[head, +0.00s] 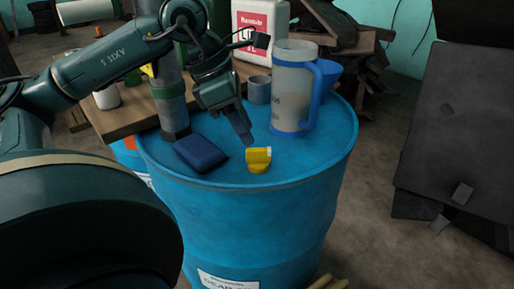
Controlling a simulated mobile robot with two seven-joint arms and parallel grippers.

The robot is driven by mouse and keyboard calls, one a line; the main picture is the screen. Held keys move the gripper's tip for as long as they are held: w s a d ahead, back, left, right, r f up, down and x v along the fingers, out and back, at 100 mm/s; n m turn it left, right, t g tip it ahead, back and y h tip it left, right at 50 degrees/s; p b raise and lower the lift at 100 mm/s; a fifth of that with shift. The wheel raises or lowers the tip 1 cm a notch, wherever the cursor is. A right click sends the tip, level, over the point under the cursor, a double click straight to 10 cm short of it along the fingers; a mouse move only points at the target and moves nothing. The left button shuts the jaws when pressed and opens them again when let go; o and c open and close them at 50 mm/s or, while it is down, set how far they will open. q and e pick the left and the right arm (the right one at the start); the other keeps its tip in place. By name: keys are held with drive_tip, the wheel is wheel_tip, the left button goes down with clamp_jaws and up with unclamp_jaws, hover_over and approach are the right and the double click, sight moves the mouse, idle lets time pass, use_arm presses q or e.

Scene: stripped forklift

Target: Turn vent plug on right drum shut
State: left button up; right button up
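The right drum (255,215) is a large blue drum in the middle of the head view. The yellow vent plug (258,160) sits on its top near the front edge, with a pale end at its upper right. My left gripper (245,138) points down over the drum top, just behind and slightly left of the plug. It looks apart from the plug, though the gap is hard to judge. Its fingers overlap from this side, so their opening is hidden. Nothing shows in its grasp. My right gripper is not in view.
A clear jug with blue handle (293,95), a grey cup (259,90) and a blue funnel-like cup (328,75) stand behind the plug. Another blue drum (130,157) stands left. Dark panels (455,120) lean at right.

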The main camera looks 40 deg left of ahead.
sight(257, 149)
use_arm(q)
drive_tip(key=p+x, duration=0.2)
drive_tip(key=x, duration=0.2)
drive_tip(key=shift+w+d+r+p, duration=0.1)
drive_tip(key=shift+w+p, duration=0.05)
drive_tip(key=shift+p, duration=0.15)
drive_tip(key=shift+w+d+f+p, duration=0.15)
drive_tip(key=shift+f+p, duration=0.3)
drive_tip(key=shift+f, duration=0.2)
drive_tip(key=shift+d+f, duration=0.1)
drive_tip(key=shift+f, duration=0.3)
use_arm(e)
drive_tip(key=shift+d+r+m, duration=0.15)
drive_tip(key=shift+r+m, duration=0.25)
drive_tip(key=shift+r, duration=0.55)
use_arm(q)
drive_tip(key=shift+c, duration=0.2)
clamp_jaws()
